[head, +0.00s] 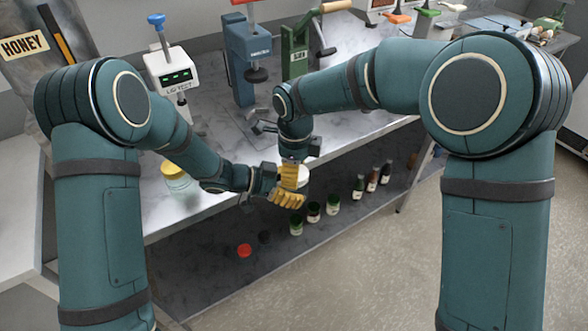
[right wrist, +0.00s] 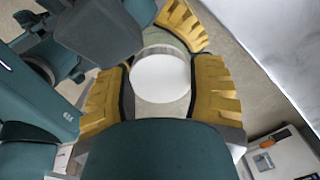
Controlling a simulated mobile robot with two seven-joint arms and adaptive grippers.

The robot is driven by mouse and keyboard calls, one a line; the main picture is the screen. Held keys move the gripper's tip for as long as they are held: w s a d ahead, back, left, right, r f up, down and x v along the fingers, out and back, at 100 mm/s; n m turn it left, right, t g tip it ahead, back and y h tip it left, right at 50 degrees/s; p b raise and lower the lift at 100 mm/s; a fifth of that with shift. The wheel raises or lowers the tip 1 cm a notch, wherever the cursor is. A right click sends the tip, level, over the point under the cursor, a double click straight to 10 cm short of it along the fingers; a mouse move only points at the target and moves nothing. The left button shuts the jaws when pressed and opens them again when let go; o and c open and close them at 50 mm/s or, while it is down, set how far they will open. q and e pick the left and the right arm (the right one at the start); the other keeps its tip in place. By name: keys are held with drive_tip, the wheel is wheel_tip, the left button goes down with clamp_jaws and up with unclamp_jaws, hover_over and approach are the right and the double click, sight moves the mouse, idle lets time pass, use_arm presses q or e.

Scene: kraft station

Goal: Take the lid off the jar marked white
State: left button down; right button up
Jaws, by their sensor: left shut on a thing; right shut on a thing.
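In the head view my right gripper (head: 291,174) points down above my left gripper (head: 286,199), close together at the table's front edge. A white lid (right wrist: 160,78) shows as a round disc between the yellow fingers of my right gripper (right wrist: 160,92), which is shut on it. A clear glass-like band, the jar (right wrist: 158,50), shows just beyond the disc. A yellow finger of my left gripper (right wrist: 183,22) lies beside it, shut on the jar. In the head view a white piece (head: 303,173) shows beside the fingers. Whether lid and jar are apart is hidden.
A glass jar with a yellow lid (head: 175,175) stands on the marble table (head: 170,215) at left. A lid tester (head: 172,72), a blue press (head: 248,60) and a green press (head: 297,50) stand behind. Several small jars and bottles stand on the lower shelf (head: 215,285).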

drive_tip(key=shift+s, duration=0.1)
drive_tip(key=n, duration=0.4)
drive_tip(key=shift+s+n, duration=0.1)
drive_tip(key=shift+n, duration=0.3)
drive_tip(key=n, duration=0.5)
drive_tip(key=shift+s, duration=0.15)
drive_tip(key=o, duration=1.2)
drive_tip(key=shift+r, duration=0.1)
